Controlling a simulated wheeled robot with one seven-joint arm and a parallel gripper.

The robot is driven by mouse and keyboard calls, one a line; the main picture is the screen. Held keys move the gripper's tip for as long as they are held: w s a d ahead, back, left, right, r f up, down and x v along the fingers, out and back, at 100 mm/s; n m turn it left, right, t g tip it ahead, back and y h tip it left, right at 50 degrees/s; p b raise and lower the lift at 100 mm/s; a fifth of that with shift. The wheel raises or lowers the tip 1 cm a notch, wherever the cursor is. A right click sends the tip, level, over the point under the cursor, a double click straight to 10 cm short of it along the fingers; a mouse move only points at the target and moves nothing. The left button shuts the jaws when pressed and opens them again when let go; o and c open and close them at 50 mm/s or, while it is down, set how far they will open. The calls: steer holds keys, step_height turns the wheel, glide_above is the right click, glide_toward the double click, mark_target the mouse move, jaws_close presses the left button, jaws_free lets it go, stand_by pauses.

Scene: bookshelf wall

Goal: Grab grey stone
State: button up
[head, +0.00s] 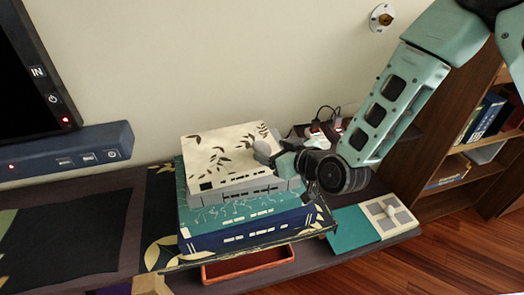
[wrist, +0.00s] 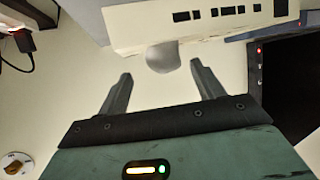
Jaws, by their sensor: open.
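The grey stone (head: 264,150) is a small, smooth, rounded lump at the right edge of the cream leaf-patterned box (head: 215,152) on top of the stack. In the wrist view the stone (wrist: 163,57) shows beside the cream box, centred just beyond the gap between the fingertips. My gripper (head: 276,156) reaches in from the right, close to the stone. In the wrist view my gripper (wrist: 160,71) is open, with one finger toward each side of the stone.
Under the cream box lie a grey box (head: 262,190), a teal box (head: 238,213) and a navy box (head: 265,228). A red tray (head: 248,265) sits in front. A monitor (head: 35,80) stands left, plugs (head: 315,133) behind, and a bookshelf (head: 440,150) right.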

mark_target(267, 149)
steer(key=x, duration=0.5)
steer(key=shift+s+a+b, duration=0.15)
steer(key=shift+s+b, duration=0.1)
steer(key=shift+b, duration=0.05)
steer(key=c, duration=1.2)
steer(key=shift+r, duration=0.15)
